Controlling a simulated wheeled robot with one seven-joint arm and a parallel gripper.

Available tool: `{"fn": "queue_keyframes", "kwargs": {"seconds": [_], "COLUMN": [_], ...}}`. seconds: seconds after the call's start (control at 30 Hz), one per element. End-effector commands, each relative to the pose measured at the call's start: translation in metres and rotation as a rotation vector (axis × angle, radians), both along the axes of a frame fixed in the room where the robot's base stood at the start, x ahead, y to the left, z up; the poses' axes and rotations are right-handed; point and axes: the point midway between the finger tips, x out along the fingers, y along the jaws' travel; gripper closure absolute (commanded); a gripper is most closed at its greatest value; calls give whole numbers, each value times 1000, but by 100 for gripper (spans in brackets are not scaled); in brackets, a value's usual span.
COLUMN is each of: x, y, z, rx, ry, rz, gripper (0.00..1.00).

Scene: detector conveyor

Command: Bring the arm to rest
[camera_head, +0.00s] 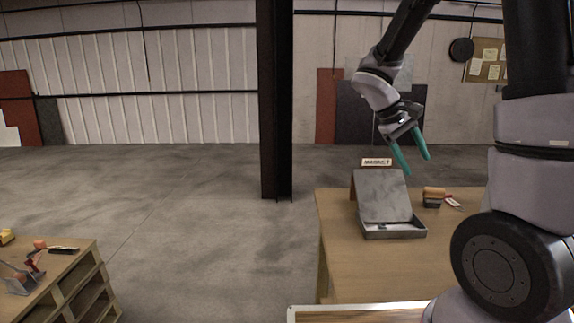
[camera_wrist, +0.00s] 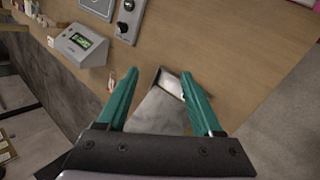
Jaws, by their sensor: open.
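My gripper (camera_head: 411,154) has two teal fingers. It hangs in the air above the wooden table (camera_head: 335,235), above and a little right of a grey metal box (camera_head: 393,231) with its lid raised. The fingers are apart with nothing between them, and they touch nothing that I can see. In the wrist view, my gripper (camera_wrist: 162,85) is spread above the box's lid (camera_wrist: 158,110), and part of the box is hidden behind the right finger. My arm reaches in from the right in the head view.
A brown-topped block (camera_head: 434,194) and a small sign (camera_head: 376,162) are on the table. A device with a green screen (camera_wrist: 82,43) sits near a grey panel (camera_wrist: 127,20). A dark column (camera_head: 275,100) rises behind; the floor between is clear.

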Motion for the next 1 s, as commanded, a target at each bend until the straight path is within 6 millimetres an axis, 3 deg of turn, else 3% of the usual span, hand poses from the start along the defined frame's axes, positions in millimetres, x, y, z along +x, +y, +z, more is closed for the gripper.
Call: {"fn": "queue_keyframes", "kwargs": {"seconds": [0.03, 0.2, 0.6, 0.8, 1.0], "x": [-13, -50, -121, -137, -139], "y": [1, 16, 60, 73, 75], "z": [14, 50, 127, 146, 149], "rx": [70, 297, 764, 876, 897], "ry": [-50, -204, -608, -719, -737], "rz": [-47, -178, -396, -434, -442], "gripper": [32, 32, 32, 32, 32]}}
